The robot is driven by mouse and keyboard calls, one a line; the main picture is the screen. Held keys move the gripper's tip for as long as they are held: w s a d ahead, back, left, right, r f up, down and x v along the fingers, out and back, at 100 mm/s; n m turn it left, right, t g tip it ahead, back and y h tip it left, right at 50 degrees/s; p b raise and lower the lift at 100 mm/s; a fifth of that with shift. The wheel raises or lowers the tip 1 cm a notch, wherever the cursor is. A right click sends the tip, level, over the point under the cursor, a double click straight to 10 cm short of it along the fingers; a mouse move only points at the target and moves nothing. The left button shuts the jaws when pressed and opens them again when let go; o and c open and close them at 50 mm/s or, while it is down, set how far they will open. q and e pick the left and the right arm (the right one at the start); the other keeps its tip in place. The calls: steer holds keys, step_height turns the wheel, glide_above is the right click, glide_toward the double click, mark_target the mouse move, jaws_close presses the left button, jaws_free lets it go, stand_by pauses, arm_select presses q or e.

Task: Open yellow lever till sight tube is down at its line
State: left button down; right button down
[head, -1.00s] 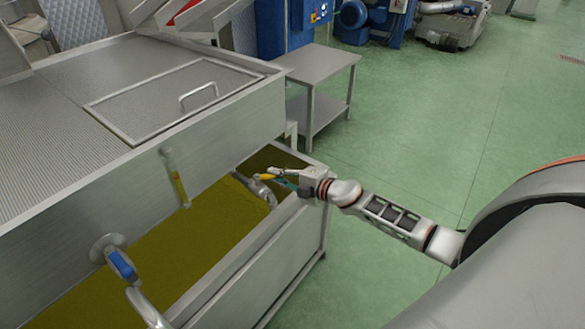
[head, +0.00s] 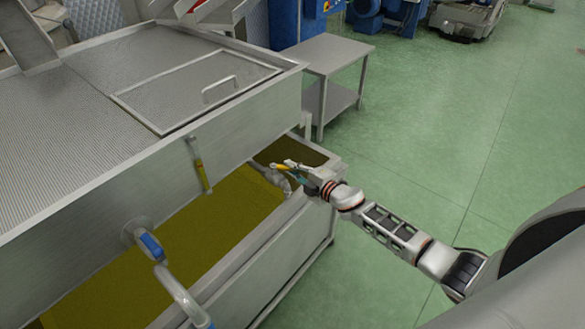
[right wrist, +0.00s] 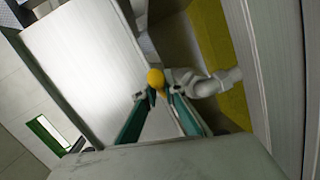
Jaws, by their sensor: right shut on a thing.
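My right gripper (head: 294,170) reaches over the trough's far end and is shut on the yellow lever (head: 279,166). In the right wrist view the lever's rounded yellow end (right wrist: 156,78) sits between the teal fingertips (right wrist: 161,92). The lever belongs to a grey valve and pipe, which also show in the right wrist view (right wrist: 203,83). The sight tube (head: 199,167) stands slightly tilted on the steel tank's front wall. Yellow liquid fills its lower part; its line is too small to make out. My left gripper is out of view.
The trough below the tank holds yellow-green oil (head: 225,205). A blue-handled valve (head: 150,246) with a curved pipe stands nearer on the tank front. A steel side table (head: 322,58) stands behind. The green floor (head: 440,120) to the right is clear.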

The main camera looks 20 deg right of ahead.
steer(key=shift+f, duration=0.1)
steer(key=c, duration=2.1)
jaws_free()
steer(key=shift+s+d, duration=0.1)
steer(key=v, duration=1.2)
